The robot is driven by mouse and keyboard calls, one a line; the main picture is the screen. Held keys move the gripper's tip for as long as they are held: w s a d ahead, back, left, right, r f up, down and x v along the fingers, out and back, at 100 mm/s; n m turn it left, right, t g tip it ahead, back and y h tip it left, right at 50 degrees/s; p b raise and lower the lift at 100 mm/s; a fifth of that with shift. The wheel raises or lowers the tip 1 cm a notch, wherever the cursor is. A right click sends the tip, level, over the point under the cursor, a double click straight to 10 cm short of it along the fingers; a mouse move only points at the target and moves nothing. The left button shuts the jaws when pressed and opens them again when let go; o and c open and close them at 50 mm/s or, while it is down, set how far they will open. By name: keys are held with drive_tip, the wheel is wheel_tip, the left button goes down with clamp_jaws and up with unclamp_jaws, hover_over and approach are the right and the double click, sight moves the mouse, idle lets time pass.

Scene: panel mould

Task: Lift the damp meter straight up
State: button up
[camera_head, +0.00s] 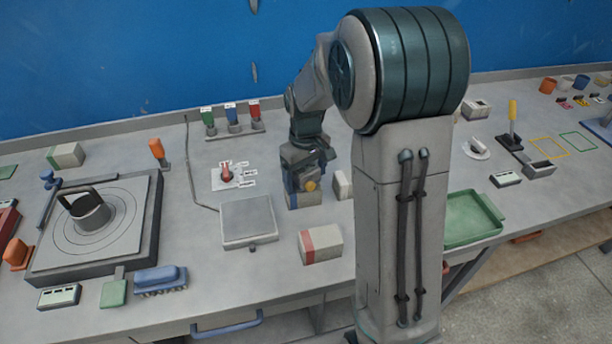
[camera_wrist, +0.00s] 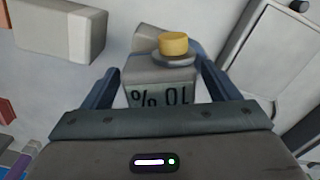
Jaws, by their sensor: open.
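The damp meter is a grey block with dark "% 10" lettering and a yellow knob on a grey collar. In the wrist view the damp meter (camera_wrist: 150,75) sits between the two blue fingers of my gripper (camera_wrist: 158,85), with its lettering upside down. The fingers are open, one on each side of it; I cannot tell whether they touch it. In the head view my gripper (camera_head: 304,182) points down over the damp meter (camera_head: 306,200), which stands on the bench. Its upper part is partly hidden by the gripper there.
A white block (camera_head: 342,185) stands close to the right of the meter. A grey scale (camera_head: 248,220) lies to the left, and a red-striped box (camera_head: 321,244) in front. My arm column hides part of the bench.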

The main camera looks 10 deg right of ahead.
drive_tip(key=shift+c, duration=0.3)
drive_tip(key=c, duration=1.4)
drive_tip(key=shift+o, duration=0.2)
drive_tip(key=shift+r, duration=0.1)
